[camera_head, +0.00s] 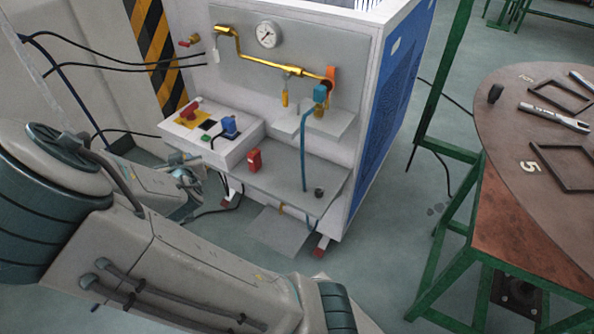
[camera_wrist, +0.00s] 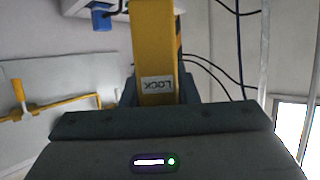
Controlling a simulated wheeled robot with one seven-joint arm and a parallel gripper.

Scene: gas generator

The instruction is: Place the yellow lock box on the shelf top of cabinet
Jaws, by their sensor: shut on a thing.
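The yellow lock box (camera_wrist: 156,45) is in my gripper (camera_wrist: 159,98) in the wrist view. Its face has a white LOCK label, which reads upside down there. My gripper is shut on it, and its far end runs out at the top of the picture. I cannot make out the lock box or my fingers in the head view. The white cabinet (camera_head: 362,150) stands in the middle of the head view. A grey shelf (camera_head: 285,184) juts from its lower front, and a smaller ledge (camera_head: 336,122) sits above it.
A red block (camera_head: 254,160) stands on the grey shelf. A switch box (camera_head: 222,148) with red and blue knobs is left of it. Yellow piping (camera_head: 262,62) and a gauge (camera_head: 267,34) are on the panel. A round-ended table (camera_head: 505,170) stands at right, with floor between.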

